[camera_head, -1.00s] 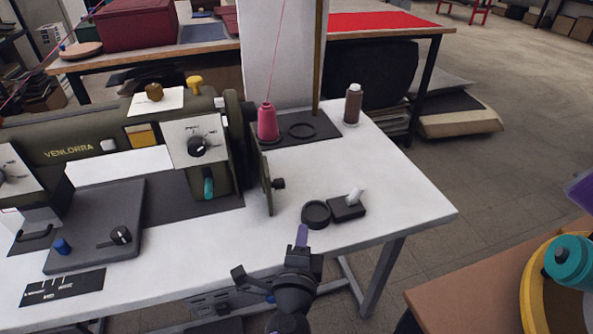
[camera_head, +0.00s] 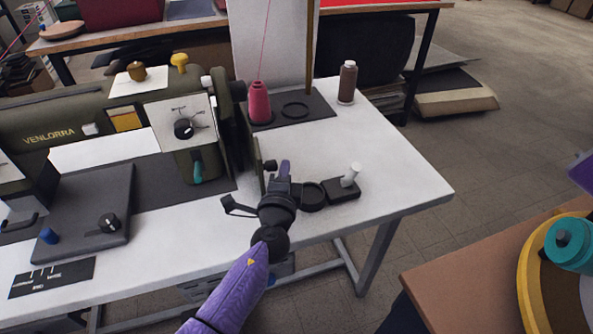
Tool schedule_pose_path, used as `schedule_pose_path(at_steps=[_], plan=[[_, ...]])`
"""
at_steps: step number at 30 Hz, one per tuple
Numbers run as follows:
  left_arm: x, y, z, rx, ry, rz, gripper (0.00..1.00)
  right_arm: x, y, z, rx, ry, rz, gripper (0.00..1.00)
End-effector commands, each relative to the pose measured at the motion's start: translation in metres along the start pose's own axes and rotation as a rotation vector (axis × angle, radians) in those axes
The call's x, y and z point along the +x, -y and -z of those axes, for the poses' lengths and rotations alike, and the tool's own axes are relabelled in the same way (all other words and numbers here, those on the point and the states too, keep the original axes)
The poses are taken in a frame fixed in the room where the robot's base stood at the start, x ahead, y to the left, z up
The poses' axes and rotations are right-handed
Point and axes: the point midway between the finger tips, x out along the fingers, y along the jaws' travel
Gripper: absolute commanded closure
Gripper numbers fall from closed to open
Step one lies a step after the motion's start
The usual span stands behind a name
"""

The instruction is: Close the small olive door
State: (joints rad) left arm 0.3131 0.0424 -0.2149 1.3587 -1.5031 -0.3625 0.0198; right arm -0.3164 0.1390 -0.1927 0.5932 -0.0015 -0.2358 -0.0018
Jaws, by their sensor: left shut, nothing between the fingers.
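The small olive door (camera_head: 257,163) stands open at the right end of the olive sewing machine (camera_head: 60,118), seen nearly edge-on. Its black knob (camera_head: 270,165) sticks out to the right. My right gripper is not in view.
A pink thread cone (camera_head: 260,103) and a brown spool (camera_head: 347,83) stand behind. The table's right side is clear.

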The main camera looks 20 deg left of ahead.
Motion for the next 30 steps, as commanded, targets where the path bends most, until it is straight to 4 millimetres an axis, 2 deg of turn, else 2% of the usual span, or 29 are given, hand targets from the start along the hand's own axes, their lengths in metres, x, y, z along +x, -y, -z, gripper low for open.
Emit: schedule_pose_path(at_steps=[5, 16, 30], plan=[[-0.001, 0.000, -0.003, 0.000, 0.000, 0.000, 1.00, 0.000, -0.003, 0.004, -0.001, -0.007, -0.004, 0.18], [-0.003, -0.001, -0.005, 0.000, -0.022, 0.000, 1.00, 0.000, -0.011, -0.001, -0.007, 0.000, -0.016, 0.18], [-0.008, -0.001, -0.010, 0.001, -0.110, 0.000, 1.00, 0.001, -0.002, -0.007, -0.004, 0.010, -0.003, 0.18]])
